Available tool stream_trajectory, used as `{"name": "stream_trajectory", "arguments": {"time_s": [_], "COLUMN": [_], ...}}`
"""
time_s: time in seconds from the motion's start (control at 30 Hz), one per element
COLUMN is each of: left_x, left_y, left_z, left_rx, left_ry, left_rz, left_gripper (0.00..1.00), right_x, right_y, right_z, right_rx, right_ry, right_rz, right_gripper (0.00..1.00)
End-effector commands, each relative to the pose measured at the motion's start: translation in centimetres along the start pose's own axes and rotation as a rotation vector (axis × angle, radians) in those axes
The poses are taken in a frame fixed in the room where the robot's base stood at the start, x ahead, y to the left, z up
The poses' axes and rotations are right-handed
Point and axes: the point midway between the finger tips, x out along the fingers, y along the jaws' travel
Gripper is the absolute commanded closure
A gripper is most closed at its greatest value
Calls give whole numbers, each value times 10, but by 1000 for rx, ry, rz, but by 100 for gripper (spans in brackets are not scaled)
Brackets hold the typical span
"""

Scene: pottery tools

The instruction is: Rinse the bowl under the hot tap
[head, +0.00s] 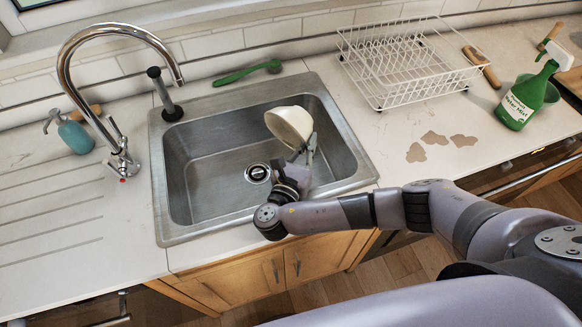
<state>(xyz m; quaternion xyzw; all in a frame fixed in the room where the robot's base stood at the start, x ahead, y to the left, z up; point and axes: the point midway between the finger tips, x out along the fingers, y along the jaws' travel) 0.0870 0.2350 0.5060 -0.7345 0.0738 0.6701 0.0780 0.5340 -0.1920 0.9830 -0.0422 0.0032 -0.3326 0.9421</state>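A cream bowl (290,125) is tilted over the right half of the steel sink (215,160). My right gripper (305,147) is at the bowl's lower right rim, and its fingers appear shut on that rim. The chrome tap (110,95) stands left of the sink, with its curved spout ending above the sink's back left corner. A red mark (123,180) shows at the tap's base by the lever. The bowl is to the right of the spout and apart from it. No water is seen running. My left gripper is not in view.
A teal soap dispenser (73,135) stands left of the tap. A green brush (247,72) lies behind the sink. A white wire rack (405,62) and a green spray bottle (527,97) stand to the right. Brown patches (433,138) mark the right counter. The left drainboard (60,220) is clear.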

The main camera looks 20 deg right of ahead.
Motion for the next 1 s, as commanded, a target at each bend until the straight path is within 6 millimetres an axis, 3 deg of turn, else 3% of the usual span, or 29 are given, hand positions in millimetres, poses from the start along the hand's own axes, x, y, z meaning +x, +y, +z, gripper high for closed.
{"name": "stream_trajectory", "arguments": {"time_s": [0.03,0.3,1.0], "left_x": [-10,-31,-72], "left_y": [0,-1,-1], "left_z": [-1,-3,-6], "left_rx": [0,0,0], "left_ry": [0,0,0], "left_rz": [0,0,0], "left_gripper": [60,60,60], "right_x": [-3,-14,-41], "right_y": [0,2,6], "right_z": [12,43,116], "right_rx": [-8,-67,-217], "right_ry": [-30,-194,-624], "right_rz": [-3,-17,-54], "right_gripper": [100,100,100]}}
